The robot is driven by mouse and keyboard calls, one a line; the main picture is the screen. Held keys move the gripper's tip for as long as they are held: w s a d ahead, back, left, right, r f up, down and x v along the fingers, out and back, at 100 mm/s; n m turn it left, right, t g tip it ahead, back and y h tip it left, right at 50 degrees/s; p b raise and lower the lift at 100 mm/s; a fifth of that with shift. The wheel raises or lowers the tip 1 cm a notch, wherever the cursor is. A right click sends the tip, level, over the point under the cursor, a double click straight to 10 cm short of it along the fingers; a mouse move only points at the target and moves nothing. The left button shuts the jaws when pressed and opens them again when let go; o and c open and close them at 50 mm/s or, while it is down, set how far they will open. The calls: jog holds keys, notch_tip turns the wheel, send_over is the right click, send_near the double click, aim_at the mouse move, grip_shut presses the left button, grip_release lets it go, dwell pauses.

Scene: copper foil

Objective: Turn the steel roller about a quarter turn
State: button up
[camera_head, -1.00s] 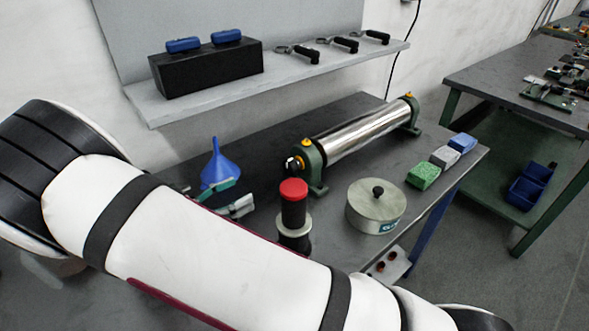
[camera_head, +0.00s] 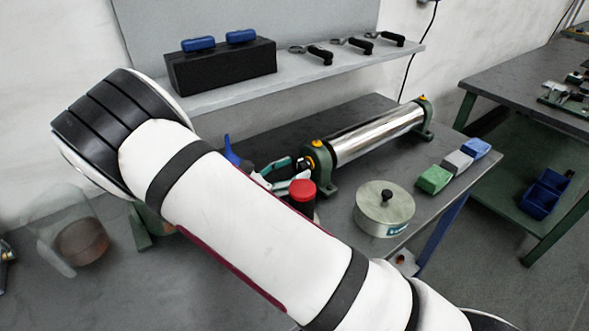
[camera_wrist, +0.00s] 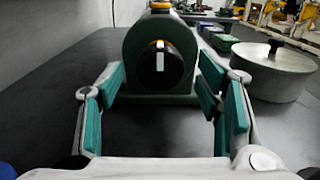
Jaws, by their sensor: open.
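The shiny steel roller (camera_head: 378,134) lies in green end brackets on the grey bench in the head view. Its near bracket (camera_head: 321,168) and dark end knob (camera_head: 306,164) face my gripper. In the wrist view the dark knob (camera_wrist: 160,63), with a white mark and yellow at its top, is centred before the green bracket (camera_wrist: 133,43). My gripper (camera_wrist: 162,82) is open, its teal-padded fingers left and right of the knob with clear gaps. My gripper also shows in the head view (camera_head: 282,174), close to the knob. The steel cylinder itself is mostly hidden in the wrist view.
A red-topped black item (camera_head: 302,190) stands near my gripper, partly behind my arm. A round lidded tin (camera_head: 384,212) and green, grey and blue blocks (camera_head: 434,179) lie to the right. A blue funnel (camera_head: 230,152) is mostly hidden. A shelf (camera_head: 215,95) runs behind.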

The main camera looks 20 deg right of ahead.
jog(key=shift+w+d, duration=0.15)
jog(key=shift+d, duration=0.3)
jog(key=c, duration=1.2)
jog(key=shift+o, duration=0.2)
jog(key=shift+n, duration=0.4)
